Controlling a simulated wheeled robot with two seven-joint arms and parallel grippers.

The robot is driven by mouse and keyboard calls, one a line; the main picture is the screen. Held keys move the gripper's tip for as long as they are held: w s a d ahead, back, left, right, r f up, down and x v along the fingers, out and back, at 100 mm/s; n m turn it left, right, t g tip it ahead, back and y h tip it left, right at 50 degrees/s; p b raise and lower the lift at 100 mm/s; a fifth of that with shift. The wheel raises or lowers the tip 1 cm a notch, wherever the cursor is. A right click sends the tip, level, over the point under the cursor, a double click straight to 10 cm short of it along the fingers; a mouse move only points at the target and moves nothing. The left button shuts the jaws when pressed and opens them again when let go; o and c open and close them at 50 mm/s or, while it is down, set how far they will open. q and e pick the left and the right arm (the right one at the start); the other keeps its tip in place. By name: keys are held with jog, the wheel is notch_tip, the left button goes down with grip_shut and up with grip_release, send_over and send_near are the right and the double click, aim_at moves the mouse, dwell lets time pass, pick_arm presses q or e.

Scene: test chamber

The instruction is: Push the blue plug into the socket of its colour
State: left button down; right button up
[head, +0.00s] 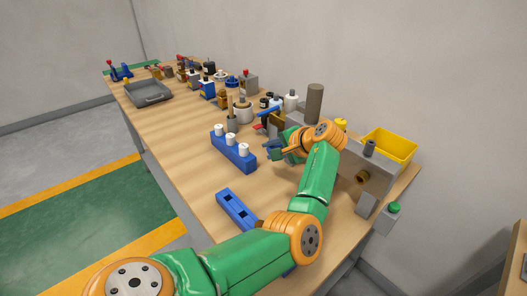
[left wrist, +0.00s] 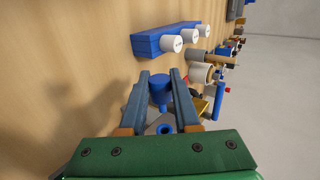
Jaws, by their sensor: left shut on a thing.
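My left gripper (head: 272,149) reaches over the right part of the bench in the head view. In the left wrist view, its fingers (left wrist: 163,84) are shut on the blue plug (left wrist: 160,90), which has a wide round body and a narrower end. A blue ring with a dark hole (left wrist: 164,128), on a grey body, shows between the fingers nearer the palm and looks like the blue socket. The plug is apart from it in that picture. In the head view the plug cannot be told from the fingers. My right gripper is not in view.
A blue rack with white cylinders (head: 232,150) stands left of the gripper. It also shows in the left wrist view (left wrist: 152,46). A blue block with square holes (head: 237,210) lies nearer. A yellow bin (head: 390,146) and a grey housing (head: 374,172) are right. Bottles and tools line the back.

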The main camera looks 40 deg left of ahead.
pick_arm(q)
jog(key=shift+w+d, duration=0.25)
jog(key=shift+w, duration=0.9)
jog(key=shift+r, duration=0.1)
jog(key=shift+p, duration=0.35)
